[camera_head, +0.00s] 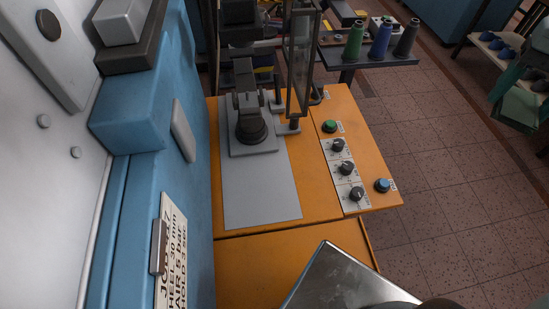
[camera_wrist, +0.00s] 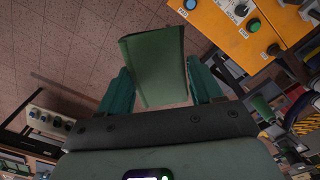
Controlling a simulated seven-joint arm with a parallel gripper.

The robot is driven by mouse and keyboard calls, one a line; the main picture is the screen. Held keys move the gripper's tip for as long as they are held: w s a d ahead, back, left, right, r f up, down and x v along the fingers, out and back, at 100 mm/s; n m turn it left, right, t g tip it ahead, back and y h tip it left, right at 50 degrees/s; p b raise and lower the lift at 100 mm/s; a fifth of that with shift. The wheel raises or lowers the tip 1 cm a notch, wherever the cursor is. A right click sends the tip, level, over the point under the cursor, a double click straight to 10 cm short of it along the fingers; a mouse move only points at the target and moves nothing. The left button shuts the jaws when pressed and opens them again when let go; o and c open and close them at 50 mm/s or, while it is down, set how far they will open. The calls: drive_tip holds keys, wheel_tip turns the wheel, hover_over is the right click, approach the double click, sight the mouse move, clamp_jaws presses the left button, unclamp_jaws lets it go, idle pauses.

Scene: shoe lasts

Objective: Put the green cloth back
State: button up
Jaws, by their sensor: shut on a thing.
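The green cloth (camera_wrist: 153,66) shows in the wrist view as a folded, roughly rectangular dull-green piece. My gripper (camera_wrist: 161,88) has a teal finger on each side of it and is shut on it. The cloth reaches out past the fingertips, with the floor visible behind it.
The orange bench (camera_head: 262,265) carries a grey plate (camera_head: 262,190), black knobs (camera_head: 346,168), a green button (camera_head: 330,126) and a blue button (camera_head: 382,185). Thread spools (camera_head: 380,40) stand behind. A blue machine (camera_head: 140,190) flanks the left. Tiled floor (camera_head: 450,200) is open at right.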

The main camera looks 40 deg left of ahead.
drive_tip(key=w+a+f+n, duration=0.4)
drive_tip(key=a+f, duration=0.3)
drive_tip(key=f, duration=0.2)
drive_tip(key=n, duration=0.5)
hover_over(367, 156)
wheel_tip(367, 156, down, 20)
drive_tip(key=shift+f, duration=0.1)
drive_tip(key=shift+w+f, duration=0.1)
drive_tip(key=shift+f, duration=2.15)
drive_tip(key=shift+f, duration=0.1)
drive_tip(key=o, duration=1)
